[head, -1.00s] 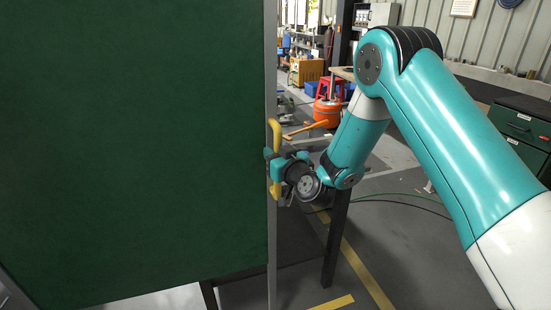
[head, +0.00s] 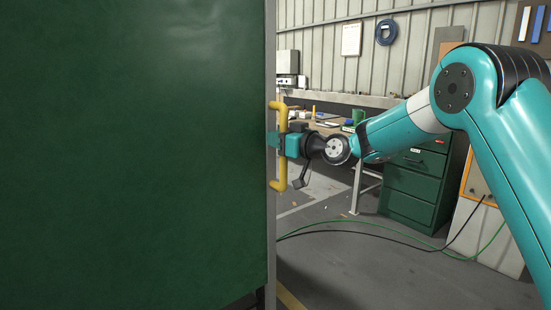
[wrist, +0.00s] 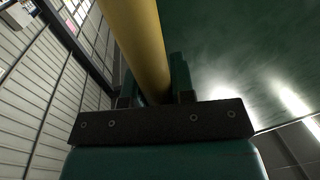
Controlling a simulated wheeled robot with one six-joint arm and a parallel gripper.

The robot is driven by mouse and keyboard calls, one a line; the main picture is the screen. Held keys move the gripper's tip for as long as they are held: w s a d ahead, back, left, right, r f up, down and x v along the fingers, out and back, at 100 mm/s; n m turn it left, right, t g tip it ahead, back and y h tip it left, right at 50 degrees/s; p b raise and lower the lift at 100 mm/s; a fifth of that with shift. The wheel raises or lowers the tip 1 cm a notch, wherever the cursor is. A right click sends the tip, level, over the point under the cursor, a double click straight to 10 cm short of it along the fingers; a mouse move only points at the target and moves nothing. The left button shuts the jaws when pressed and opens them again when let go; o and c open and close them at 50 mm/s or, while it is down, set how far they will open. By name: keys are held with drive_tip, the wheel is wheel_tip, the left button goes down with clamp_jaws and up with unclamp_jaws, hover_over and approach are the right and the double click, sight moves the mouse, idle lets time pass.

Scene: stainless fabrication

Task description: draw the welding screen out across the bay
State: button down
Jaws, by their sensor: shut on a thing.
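The welding screen (head: 135,150) is a large dark green panel that fills the left half of the head view. A grey upright post (head: 270,225) forms its right edge. A yellow vertical handle (head: 281,172) is fixed on that post. My gripper (head: 279,140) is shut on the handle, around its middle. In the wrist view the yellow handle (wrist: 140,45) runs between the two fingers, and the green screen (wrist: 235,60) shows behind it on the right.
A green drawer cabinet (head: 415,185) and a workbench (head: 335,122) stand along the wall behind my arm. Green and black cables (head: 370,232) lie across the floor on the right. A framed board (head: 485,185) leans near the right side. Open grey floor (head: 360,275) lies right of the post.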

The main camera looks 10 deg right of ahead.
drive_tip(key=w+d+b, duration=0.1)
drive_tip(key=w+d, duration=0.2)
drive_tip(key=d, duration=0.3)
drive_tip(key=shift+w+d+r+b, duration=0.15)
drive_tip(key=shift+w+d+b, duration=0.1)
drive_tip(key=shift+d+b, duration=0.1)
drive_tip(key=c, duration=1)
unclamp_jaws()
drive_tip(key=shift+o, duration=0.2)
drive_tip(key=b+v, duration=0.3)
drive_tip(key=v, duration=1.4)
drive_tip(key=shift+s, duration=0.25)
drive_tip(key=shift+d, duration=0.1)
